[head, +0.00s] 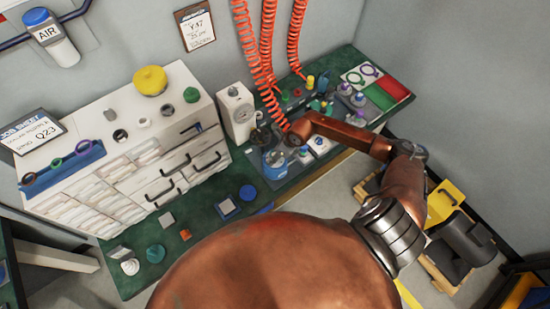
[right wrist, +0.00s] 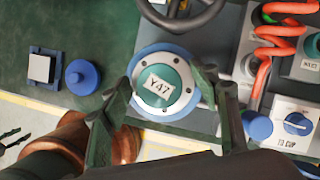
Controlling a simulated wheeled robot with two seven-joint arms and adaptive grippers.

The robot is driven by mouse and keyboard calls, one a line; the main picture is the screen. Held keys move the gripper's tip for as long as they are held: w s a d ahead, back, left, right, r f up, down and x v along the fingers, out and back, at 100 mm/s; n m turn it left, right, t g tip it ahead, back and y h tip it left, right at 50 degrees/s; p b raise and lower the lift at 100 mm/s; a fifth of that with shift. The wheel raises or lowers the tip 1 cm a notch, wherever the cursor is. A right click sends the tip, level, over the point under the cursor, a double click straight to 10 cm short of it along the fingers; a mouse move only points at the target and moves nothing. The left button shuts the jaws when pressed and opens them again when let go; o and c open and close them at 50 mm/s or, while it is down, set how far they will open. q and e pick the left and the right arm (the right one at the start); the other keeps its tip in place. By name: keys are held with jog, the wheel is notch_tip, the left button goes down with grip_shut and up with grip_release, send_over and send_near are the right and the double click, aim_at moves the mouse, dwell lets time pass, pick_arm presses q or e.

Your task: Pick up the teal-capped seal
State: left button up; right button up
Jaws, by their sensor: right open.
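The teal-capped seal (right wrist: 166,88) shows in the right wrist view as a round piece with a teal centre, a white bolted ring and a "Y47" label. It sits on a round blue base (right wrist: 146,62). In the head view the seal (head: 275,157) is small, on the blue-grey fixture near the bench's middle. My right gripper (right wrist: 166,80) is open, with one finger on each side of the seal. Whether the fingers touch it I cannot tell. In the head view my right gripper (head: 270,137) is dark and small above the fixture.
A black handwheel (right wrist: 185,8) is just beyond the seal. A red coiled hose (right wrist: 270,50) and a blue-knobbed switch box (right wrist: 297,122) are at right. A blue disc (right wrist: 82,76) and a square block (right wrist: 42,68) lie on the bench at left.

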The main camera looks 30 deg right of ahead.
grip_shut()
dwell(0.7)
